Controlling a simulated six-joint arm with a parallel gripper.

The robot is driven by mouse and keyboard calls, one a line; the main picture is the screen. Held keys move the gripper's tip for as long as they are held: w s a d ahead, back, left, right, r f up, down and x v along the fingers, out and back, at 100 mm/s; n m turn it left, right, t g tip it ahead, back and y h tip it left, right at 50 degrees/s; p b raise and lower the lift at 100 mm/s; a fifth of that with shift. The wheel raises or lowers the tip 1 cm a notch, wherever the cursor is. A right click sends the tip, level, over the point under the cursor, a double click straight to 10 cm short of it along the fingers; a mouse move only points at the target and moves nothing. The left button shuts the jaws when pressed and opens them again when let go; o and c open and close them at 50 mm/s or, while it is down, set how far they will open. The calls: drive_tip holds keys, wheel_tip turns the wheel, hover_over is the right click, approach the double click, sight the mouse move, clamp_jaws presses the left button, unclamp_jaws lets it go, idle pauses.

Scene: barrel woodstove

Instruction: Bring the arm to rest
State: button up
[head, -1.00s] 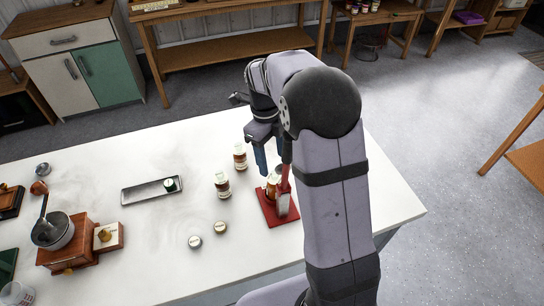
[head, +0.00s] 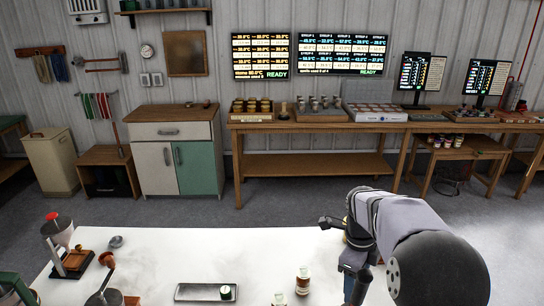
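My gripper (head: 356,286) is at the bottom right of the head view, over the right part of the white table (head: 250,250). It points down, with a blue finger showing and the tips cut off by the frame's lower edge. Whether it is open or holds anything is hidden. My arm bends above it, and its big dark joint fills the lower right corner. A small brown bottle with a white label (head: 303,280) stands left of the gripper, apart from it. Another bottle (head: 279,299) is cut off at the bottom edge.
A grey tray (head: 190,292) with a green-topped jar (head: 225,292) lies left of the bottles. A wooden grinder (head: 75,262) stands at far left. Behind the table are a cabinet (head: 155,165), a long workbench (head: 315,165) and wall screens (head: 342,54). The table's back middle is clear.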

drive_tip(key=s+d+r+n+t+h, duration=0.25)
drive_tip(key=d+r+n, duration=0.35)
drive_tip(key=d+n, duration=0.4)
drive_tip(key=s+a+f+n+p, duration=0.1)
drive_tip(key=s+a+n+p, duration=0.15)
drive_tip(key=s+n, duration=0.65)
drive_tip(key=s+a+f+n+g+y+b, duration=0.1)
drive_tip(key=s+a+f+n+y+b, duration=0.1)
drive_tip(key=s+a+f+n, duration=0.35)
drive_tip(key=s+a+f+n+g+y+b, duration=0.1)
drive_tip(key=s+a+f+n+g+y, duration=0.15)
drive_tip(key=a+f, duration=0.55)
wheel_tip(320, 180, up, 16)
drive_tip(key=a+m+p, duration=0.1)
drive_tip(key=p, duration=1.2)
drive_tip(key=shift+s+a+t+h+p, duration=0.2)
drive_tip(key=shift+a+t+h+p, duration=0.1)
drive_tip(key=shift+a+t+h, duration=0.1)
